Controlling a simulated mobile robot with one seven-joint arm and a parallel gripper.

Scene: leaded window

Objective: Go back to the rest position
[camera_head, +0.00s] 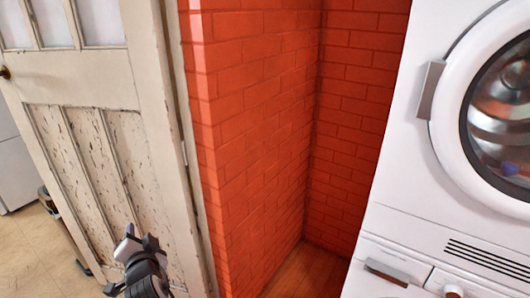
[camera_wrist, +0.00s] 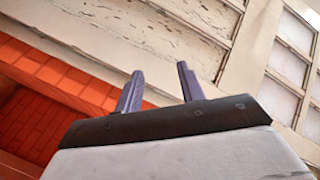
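My gripper (camera_wrist: 158,92) shows in the wrist view with its two purple-grey fingers spread apart and nothing between them. It points toward the worn white door and the red brick wall. In the head view my gripper (camera_head: 130,240) is at the lower left, in front of the lower part of the door. The fingers are small there, and whether they touch the door cannot be told.
A peeling white panelled door (camera_head: 95,130) stands at the left. A red brick wall (camera_head: 260,120) forms a corner alcove in the middle, with a wooden floor (camera_head: 308,272). A white front-loading machine (camera_head: 410,190) stands at the right. Tiled floor (camera_head: 28,245) shows at the lower left.

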